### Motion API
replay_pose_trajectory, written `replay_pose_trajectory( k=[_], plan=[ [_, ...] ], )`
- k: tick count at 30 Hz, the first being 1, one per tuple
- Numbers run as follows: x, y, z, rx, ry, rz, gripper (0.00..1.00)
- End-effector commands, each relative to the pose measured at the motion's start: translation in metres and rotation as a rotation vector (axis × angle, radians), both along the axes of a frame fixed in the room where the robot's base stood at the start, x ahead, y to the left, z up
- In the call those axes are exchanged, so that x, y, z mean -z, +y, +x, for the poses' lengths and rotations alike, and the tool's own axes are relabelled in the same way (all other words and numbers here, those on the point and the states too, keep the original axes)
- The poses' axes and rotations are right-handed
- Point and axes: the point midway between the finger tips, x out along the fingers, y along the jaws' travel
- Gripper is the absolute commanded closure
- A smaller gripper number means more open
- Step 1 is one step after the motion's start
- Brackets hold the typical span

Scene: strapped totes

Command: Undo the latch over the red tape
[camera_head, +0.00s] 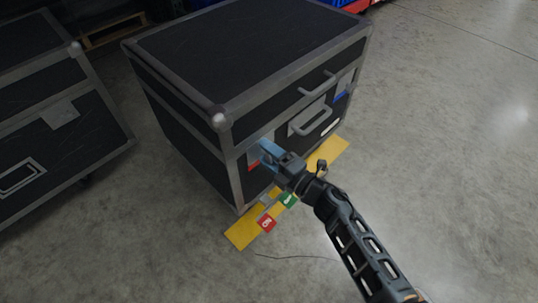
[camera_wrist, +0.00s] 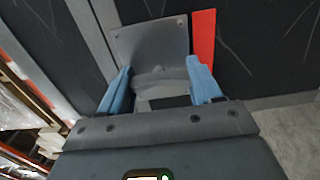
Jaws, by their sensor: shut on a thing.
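The black case (camera_head: 260,45) with grey metal edges stands on the floor. In the wrist view, the grey latch (camera_wrist: 152,42) on its front has a plate with rivets and a rounded lower part. A strip of red tape (camera_wrist: 203,38) is beside the latch plate; the tape (camera_head: 254,165) also shows in the head view, just below my fingers. My gripper (camera_head: 265,151) is at the case's front near the left corner. In the wrist view, its blue fingers (camera_wrist: 161,80) are on either side of the latch's lower part, shut on it. The fingers partly hide the latch.
A second latch (camera_head: 344,83) with blue tape (camera_head: 341,97) is at the right of the front, past a grey handle (camera_head: 309,118). A yellow floor strip (camera_head: 243,233) with red and green tags lies below. Another black case (camera_head: 50,120) stands left. The floor at right is clear.

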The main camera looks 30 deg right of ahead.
Motion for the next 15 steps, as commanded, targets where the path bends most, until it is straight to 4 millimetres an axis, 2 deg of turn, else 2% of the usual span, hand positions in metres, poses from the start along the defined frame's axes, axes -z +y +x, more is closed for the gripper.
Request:
replay_pose_trajectory(
  k=[14, 15],
  plan=[
    [0.0009, 0.001, -0.0005, -0.002, -0.003, -0.016, 0.67],
    [0.0009, 0.0011, -0.0006, -0.002, -0.003, -0.016, 0.34]
  ],
)
